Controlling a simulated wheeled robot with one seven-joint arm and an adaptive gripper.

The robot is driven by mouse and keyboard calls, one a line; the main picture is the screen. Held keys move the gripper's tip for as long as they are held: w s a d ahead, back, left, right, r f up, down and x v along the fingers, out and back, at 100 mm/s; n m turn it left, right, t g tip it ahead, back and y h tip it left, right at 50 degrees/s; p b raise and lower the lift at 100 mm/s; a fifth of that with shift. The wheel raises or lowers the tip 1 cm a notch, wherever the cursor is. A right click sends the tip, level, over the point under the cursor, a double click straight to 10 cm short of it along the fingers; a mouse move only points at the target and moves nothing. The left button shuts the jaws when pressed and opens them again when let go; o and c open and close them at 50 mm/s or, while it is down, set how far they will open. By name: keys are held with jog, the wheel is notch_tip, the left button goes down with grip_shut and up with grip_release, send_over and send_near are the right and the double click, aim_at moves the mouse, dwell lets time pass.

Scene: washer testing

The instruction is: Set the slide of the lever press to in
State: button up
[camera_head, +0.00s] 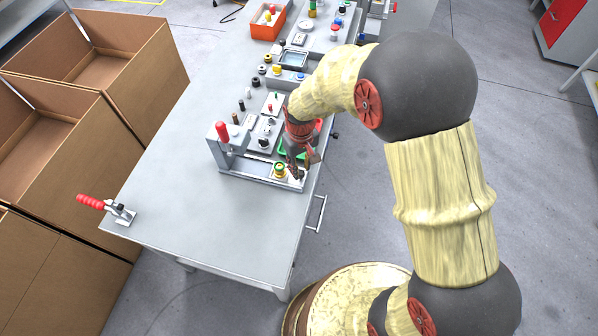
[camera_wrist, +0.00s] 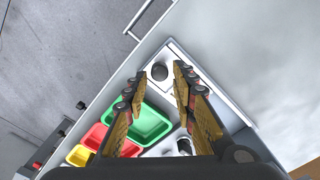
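The lever press (camera_head: 233,165) stands near the front of the table, with a red-handled lever (camera_head: 222,131) upright at its left end. A green-and-yellow round part (camera_head: 280,170) sits toward the right end of its base. My gripper (camera_head: 297,168) is over that right end, pointing down. In the wrist view my gripper (camera_wrist: 160,76) is open, with a dark round knob (camera_wrist: 159,71) showing between its fingertips. The knob stands on a pale plate (camera_wrist: 178,58). I cannot tell whether the fingers touch it. My arm and fingers hide part of the press, and the slide's position is not clear.
Green (camera_wrist: 150,124), red (camera_wrist: 97,136) and yellow (camera_wrist: 78,155) trays lie beside the press. Another dark-topped part (camera_wrist: 184,146) is near my right finger. A red-handled clamp (camera_head: 92,202) is at the table's left corner. The front tabletop (camera_head: 220,215) is clear.

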aim_at(301, 173)
jog(key=shift+f+b, duration=0.35)
jog(key=shift+f, duration=1.55)
jog(key=shift+c, duration=0.4)
grip_shut()
